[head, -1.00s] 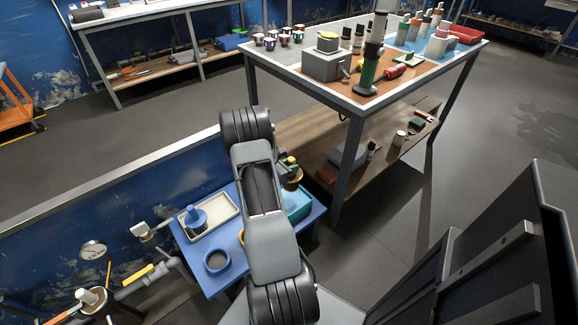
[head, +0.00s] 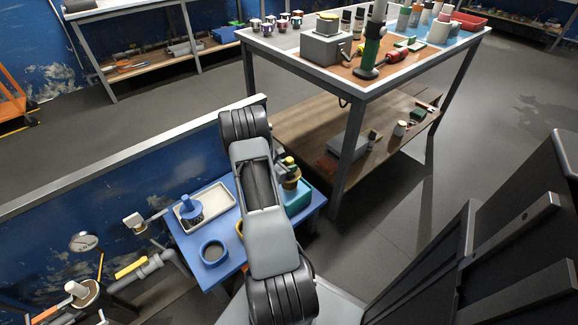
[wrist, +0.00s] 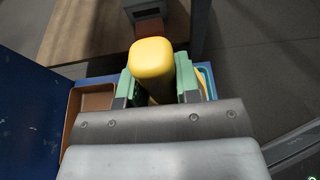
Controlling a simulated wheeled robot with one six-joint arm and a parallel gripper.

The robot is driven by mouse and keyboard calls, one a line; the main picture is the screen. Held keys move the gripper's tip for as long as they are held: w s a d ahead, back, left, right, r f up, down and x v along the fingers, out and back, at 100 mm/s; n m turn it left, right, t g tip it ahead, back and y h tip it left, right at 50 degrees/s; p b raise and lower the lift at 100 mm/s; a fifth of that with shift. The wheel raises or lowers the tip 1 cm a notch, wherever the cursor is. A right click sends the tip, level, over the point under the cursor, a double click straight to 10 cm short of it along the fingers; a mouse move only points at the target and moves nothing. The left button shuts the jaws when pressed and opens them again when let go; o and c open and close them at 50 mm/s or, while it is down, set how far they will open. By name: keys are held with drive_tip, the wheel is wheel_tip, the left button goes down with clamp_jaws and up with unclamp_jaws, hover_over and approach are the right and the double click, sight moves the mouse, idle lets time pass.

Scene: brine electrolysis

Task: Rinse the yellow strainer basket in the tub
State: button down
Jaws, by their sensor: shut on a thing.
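My gripper (wrist: 152,85) is shut on a yellow block-like handle, taken as part of the yellow strainer basket (wrist: 152,60), which stands between its green fingers in the wrist view. In the head view my gripper (head: 289,166) is partly hidden behind my arm, over the teal tub (head: 301,203) at the right end of the blue bench. A yellow-brown round part (head: 293,184) shows below the fingers, at the tub. Whether the basket is inside the tub or just above it, I cannot tell. The tub's rim (wrist: 212,82) shows right of the fingers in the wrist view.
A blue ring-shaped holder (head: 212,253) and a pale tray (head: 216,198) with a blue-topped piece (head: 189,208) are on the blue bench (head: 190,245). A low blue wall runs behind it. A larger worktable (head: 330,85) stands close behind. Pipes and a gauge (head: 82,241) are at left.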

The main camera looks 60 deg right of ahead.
sight(290, 158)
drive_tip(key=shift+f+b, duration=3.3)
drive_tip(key=shift+f, duration=0.85)
idle(2.6)
wheel_tip(290, 158, up, 12)
drive_tip(key=p, duration=0.8)
drive_tip(key=shift+r+p, duration=0.25)
drive_tip(key=shift+p, duration=0.15)
